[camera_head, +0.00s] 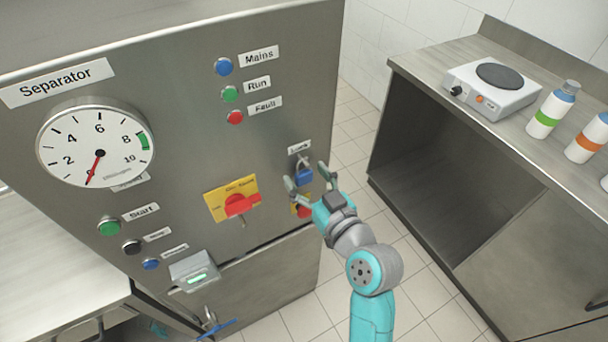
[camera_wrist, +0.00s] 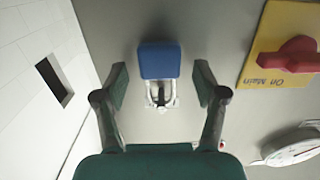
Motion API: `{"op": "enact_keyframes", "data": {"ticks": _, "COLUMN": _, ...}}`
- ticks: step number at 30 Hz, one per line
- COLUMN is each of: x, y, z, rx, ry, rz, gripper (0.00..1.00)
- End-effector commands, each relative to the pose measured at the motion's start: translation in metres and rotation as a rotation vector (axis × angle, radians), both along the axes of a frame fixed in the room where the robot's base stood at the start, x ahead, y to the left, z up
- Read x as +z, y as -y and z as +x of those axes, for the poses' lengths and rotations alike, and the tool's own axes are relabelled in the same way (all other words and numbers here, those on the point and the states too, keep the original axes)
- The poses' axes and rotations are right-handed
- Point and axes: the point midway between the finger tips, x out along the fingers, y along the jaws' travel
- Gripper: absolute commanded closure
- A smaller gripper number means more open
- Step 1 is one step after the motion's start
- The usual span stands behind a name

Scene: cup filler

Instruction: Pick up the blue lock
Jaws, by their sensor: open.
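The blue lock (camera_head: 304,176) hangs by its metal shackle on the right side of the Separator panel, under a small label. In the wrist view the lock (camera_wrist: 160,61) shows between the two fingers, with its shackle and bracket below the blue body. My gripper (camera_head: 307,174) is open, with one finger on each side of the lock. In the wrist view the gripper (camera_wrist: 161,84) shows a gap between each finger and the lock. I cannot tell how deep the fingers reach around it.
A yellow plate with a red rotary switch (camera_head: 240,204) is left of the lock. Another red knob (camera_head: 303,211) sits just below it, partly hidden by my gripper. The pressure gauge (camera_head: 96,146) is farther left. A counter with a hot plate (camera_head: 493,88) and bottles stands at right.

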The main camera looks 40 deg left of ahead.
Motion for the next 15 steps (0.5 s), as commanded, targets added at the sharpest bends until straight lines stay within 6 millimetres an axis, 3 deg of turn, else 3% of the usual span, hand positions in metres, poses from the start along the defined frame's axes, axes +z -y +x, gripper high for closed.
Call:
{"op": "enact_keyframes", "data": {"ticks": 8, "x": 0.0003, "y": -0.0037, "z": 0.0019, "rx": -0.001, "ry": 0.001, "rz": 0.001, "gripper": 0.29}}
{"op": "enact_keyframes", "data": {"ticks": 11, "x": 0.0003, "y": -0.0036, "z": 0.0018, "rx": -0.001, "ry": 0.001, "rz": 0.001, "gripper": 0.49}}
{"op": "enact_keyframes", "data": {"ticks": 15, "x": 0.0002, "y": -0.0035, "z": 0.0018, "rx": -0.001, "ry": 0.001, "rz": 0.001, "gripper": 0.84}}
